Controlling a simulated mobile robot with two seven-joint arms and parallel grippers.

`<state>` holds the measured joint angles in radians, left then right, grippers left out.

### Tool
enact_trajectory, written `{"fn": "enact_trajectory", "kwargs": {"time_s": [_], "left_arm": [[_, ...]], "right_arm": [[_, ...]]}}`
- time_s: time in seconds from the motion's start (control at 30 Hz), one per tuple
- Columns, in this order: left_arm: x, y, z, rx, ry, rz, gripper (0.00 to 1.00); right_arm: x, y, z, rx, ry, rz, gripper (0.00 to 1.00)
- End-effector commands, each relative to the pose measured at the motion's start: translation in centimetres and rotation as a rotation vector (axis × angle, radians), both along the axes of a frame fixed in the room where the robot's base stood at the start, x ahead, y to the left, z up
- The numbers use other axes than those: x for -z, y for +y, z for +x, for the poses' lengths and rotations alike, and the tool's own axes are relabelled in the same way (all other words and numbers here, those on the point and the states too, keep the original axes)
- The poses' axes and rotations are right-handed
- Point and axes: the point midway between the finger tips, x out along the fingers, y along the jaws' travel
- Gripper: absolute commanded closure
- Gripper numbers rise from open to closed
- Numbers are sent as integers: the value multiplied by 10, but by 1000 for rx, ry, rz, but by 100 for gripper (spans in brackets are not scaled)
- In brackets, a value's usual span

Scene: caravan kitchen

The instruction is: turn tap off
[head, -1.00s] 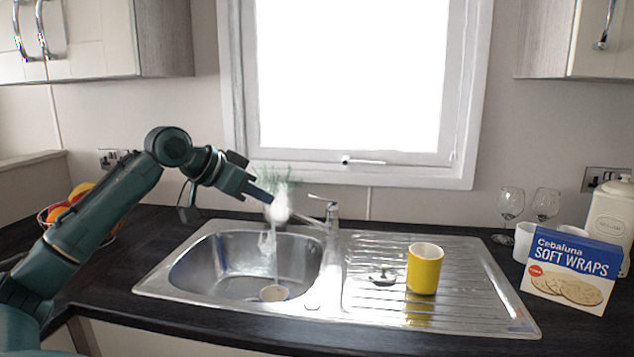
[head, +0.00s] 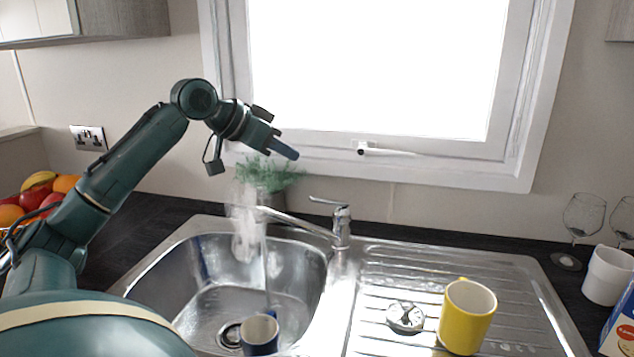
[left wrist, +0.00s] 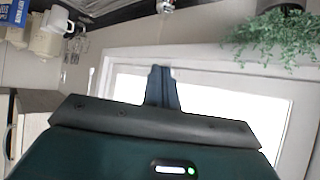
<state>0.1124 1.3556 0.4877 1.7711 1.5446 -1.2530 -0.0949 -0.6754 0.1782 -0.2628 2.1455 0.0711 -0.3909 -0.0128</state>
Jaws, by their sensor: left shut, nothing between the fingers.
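The chrome tap (head: 338,236) stands at the back of the sink, between the bowl and the drainer. Its lever handle (head: 327,201) points left above the body. Water (head: 265,262) runs from the spout into the bowl, with white vapour beside the stream. My left gripper (head: 284,149) is shut and empty, in front of the window, above and left of the tap handle and not touching it. In the left wrist view its closed fingers (left wrist: 161,88) show against the window, with a piece of the tap (left wrist: 166,6) at the top edge. My right gripper is not in view.
A dark blue mug (head: 259,335) sits in the sink bowl (head: 196,300). A yellow mug (head: 466,317) stands on the drainer (head: 510,285). A green plant (head: 266,175) is behind the spout. Wine glasses (head: 582,215) and a white mug (head: 607,275) are at right, fruit (head: 38,197) at left.

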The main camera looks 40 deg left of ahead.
Motion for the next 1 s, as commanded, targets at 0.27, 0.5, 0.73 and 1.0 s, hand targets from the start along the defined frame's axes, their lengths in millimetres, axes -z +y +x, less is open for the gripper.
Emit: {"fn": "enact_trajectory", "kwargs": {"time_s": [0.27,0.5,0.73,1.0], "left_arm": [[15,-7,27,2,8,6,100],[35,-9,44,0,9,6,100],[47,-13,60,0,7,5,100],[63,-17,75,-2,4,-2,100]], "right_arm": [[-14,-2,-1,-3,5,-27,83],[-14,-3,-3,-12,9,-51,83],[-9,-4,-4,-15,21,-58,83],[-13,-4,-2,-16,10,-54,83]]}}
